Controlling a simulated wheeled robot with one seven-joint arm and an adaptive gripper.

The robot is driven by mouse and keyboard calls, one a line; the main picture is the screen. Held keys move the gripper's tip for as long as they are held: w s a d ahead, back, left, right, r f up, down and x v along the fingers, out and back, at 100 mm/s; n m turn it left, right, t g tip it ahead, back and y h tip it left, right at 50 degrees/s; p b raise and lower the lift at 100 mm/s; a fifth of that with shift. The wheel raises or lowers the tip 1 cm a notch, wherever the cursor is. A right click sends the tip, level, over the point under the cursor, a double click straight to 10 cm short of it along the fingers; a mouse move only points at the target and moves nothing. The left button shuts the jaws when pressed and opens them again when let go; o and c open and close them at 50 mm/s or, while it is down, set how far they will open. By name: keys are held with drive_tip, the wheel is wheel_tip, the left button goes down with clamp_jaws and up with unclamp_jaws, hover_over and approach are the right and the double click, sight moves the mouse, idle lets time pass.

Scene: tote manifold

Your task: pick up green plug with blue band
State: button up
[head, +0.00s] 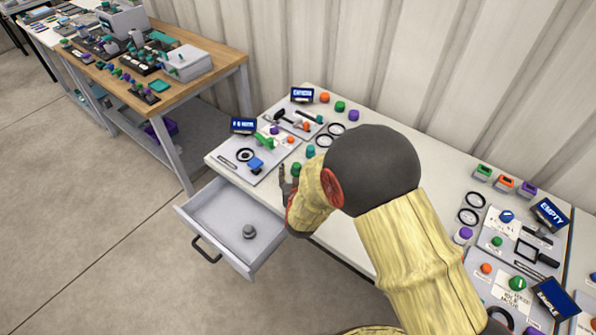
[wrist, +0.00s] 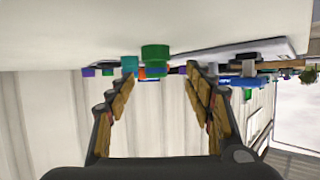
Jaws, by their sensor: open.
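A green plug (head: 296,168) stands on the white table near its front edge, beside my gripper (head: 287,182) in the head view. In the wrist view, where the table shows upside down, the green plug (wrist: 155,53) has a wide green part and a narrower end, with a thin bluish band between them. My gripper (wrist: 158,82) is open and empty there, its two fingers framing the plug from a short distance. A teal plug (head: 310,152) stands just behind it; it also shows in the wrist view (wrist: 130,64), left of the green plug.
A grey board (head: 236,171) with parts lies left of the plugs. An open drawer (head: 215,205) holding a grey knob (head: 249,231) juts out below the table's left front. More boards fill the table's right end.

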sight(297, 170)
drive_tip(key=x, duration=0.1)
drive_tip(key=b+x, duration=0.1)
drive_tip(key=x, duration=0.2)
drive_tip(key=shift+s+d+f, duration=0.15)
drive_tip(key=shift+d+f, duration=0.05)
drive_tip(key=shift+d, duration=0.15)
drive_tip(key=shift+w+b, duration=0.3)
drive_tip(key=shift+w, duration=0.05)
drive_tip(key=shift+c, duration=0.9)
drive_tip(key=c, duration=1.1)
drive_tip(key=shift+c, duration=0.2)
